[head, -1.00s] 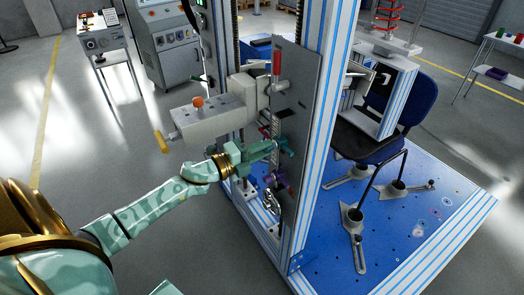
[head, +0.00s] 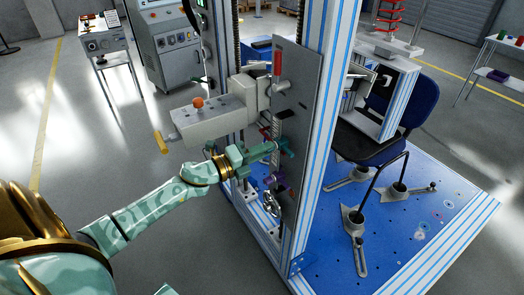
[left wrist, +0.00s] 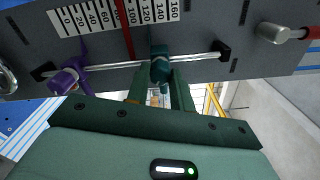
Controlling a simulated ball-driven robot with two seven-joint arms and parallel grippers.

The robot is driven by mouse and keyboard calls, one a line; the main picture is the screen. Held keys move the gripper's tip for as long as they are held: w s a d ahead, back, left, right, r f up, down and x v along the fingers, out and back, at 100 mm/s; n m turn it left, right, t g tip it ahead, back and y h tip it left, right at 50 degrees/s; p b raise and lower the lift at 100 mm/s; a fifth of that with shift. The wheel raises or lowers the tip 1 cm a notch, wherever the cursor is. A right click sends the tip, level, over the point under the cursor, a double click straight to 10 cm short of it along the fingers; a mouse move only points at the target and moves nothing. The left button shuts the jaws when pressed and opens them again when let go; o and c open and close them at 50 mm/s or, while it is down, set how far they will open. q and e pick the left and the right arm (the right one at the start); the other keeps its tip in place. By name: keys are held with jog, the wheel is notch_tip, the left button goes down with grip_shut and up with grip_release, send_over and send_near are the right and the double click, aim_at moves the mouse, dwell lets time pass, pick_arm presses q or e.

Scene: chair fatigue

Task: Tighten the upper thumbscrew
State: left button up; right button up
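The upper thumbscrew, teal (head: 286,148), sits on a rod on the grey upright plate (head: 298,100). A purple thumbscrew (head: 277,180) is lower on the same rod and shows at left in the left wrist view (left wrist: 68,76). My left gripper (head: 266,149) reaches the teal thumbscrew from the left; in the wrist view its fingers (left wrist: 161,80) lie on either side of it. Whether they press on it cannot be told. My right gripper is not in view.
A grey box with an orange knob (head: 198,102) and yellow-ended handle juts out just above my left forearm. A red-handled part (head: 277,62) is higher on the plate. The blue-striped frame post (head: 325,110) stands right behind it. A chair (head: 410,100) stands on the blue base.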

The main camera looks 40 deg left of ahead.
pick_arm(q)
jog(key=o, duration=0.4)
jog(key=v, duration=1.6)
jog(key=shift+s+p, duration=0.15)
jog(key=shift+p, duration=0.2)
jog(key=shift+a+f, duration=0.1)
